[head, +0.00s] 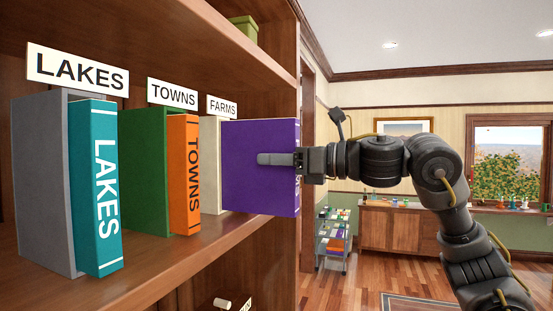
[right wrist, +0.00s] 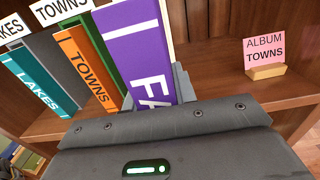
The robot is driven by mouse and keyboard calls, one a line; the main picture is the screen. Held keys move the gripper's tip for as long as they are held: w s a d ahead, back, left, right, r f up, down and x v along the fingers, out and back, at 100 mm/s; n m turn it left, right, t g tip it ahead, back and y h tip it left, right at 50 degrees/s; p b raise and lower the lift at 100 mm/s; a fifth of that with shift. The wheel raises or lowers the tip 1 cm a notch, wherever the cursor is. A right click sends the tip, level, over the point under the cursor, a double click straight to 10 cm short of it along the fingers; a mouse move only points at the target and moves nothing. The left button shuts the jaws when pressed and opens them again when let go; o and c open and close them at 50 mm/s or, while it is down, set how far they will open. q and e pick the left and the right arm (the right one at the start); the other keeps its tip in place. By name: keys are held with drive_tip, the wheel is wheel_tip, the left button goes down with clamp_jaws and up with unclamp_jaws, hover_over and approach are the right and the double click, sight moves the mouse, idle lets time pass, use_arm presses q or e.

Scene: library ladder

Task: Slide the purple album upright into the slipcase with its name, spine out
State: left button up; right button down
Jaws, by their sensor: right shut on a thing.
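The purple album (head: 255,165) is upright beside the shelf opening, in front of the cream slipcase (head: 209,165) under the FARMS sign (head: 221,107). Its spine faces right, away from the shelf; the right wrist view shows the letters "FA" on the album (right wrist: 138,45). My right gripper (head: 277,158) is shut on the album near its spine edge, one finger flat on the visible cover. The album hides much of the FARMS slipcase, so I cannot tell whether its far edge is inside. My left gripper is not in view.
To the left, a teal LAKES album (head: 100,185) stands at a grey slipcase (head: 42,190), and an orange TOWNS album (head: 186,175) at a green slipcase (head: 143,170). A pink ALBUM TOWNS card (right wrist: 264,48) stands on the shelf board (right wrist: 215,100). A wooden upright (head: 285,240) bounds the shelf.

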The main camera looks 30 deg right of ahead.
drive_tip(key=shift+p+x, duration=0.8)
drive_tip(key=shift+x, duration=1.8)
drive_tip(key=shift+x, duration=1.85)
drive_tip(key=c, duration=1)
unclamp_jaws()
drive_tip(key=shift+c, duration=0.2)
drive_tip(key=shift+s+d+f+b, duration=0.1)
drive_tip(key=shift+s+d+b, duration=0.05)
drive_tip(key=shift+b, duration=0.15)
drive_tip(key=b, duration=0.5)
approach(238, 159)
drive_tip(key=shift+w+d, duration=0.35)
drive_tip(key=shift+w, duration=0.25)
